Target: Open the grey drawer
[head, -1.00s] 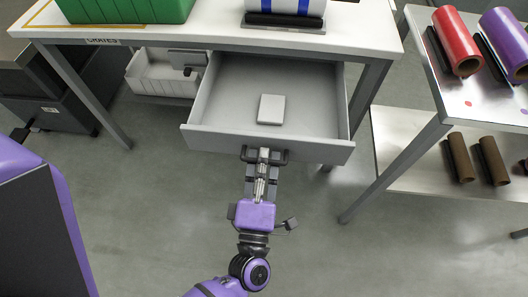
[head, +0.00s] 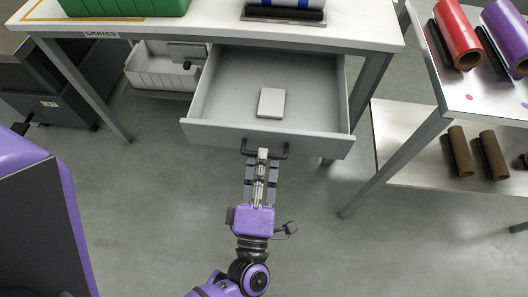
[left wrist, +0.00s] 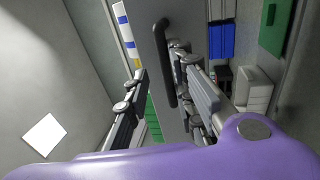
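The grey drawer (head: 225,131) under the white table stands pulled far out, its inside showing from above. A small pale box (head: 271,103) lies in it. Its dark bar handle (head: 281,154) is on the front panel. My left gripper (head: 263,156) is just in front of the handle, pointing at the panel. In the left wrist view my left gripper (left wrist: 158,66) has its fingers spread, with the handle (left wrist: 161,45) near the right finger and not clamped. I cannot tell whether a finger touches the handle. My right gripper is not in view.
The white table (head: 200,33) carries a green crate (head: 120,6) above the drawer. A white bin (head: 158,75) is left of the drawer. A metal rack (head: 420,135) with red, purple and brown rolls stands at right. The floor in front is clear.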

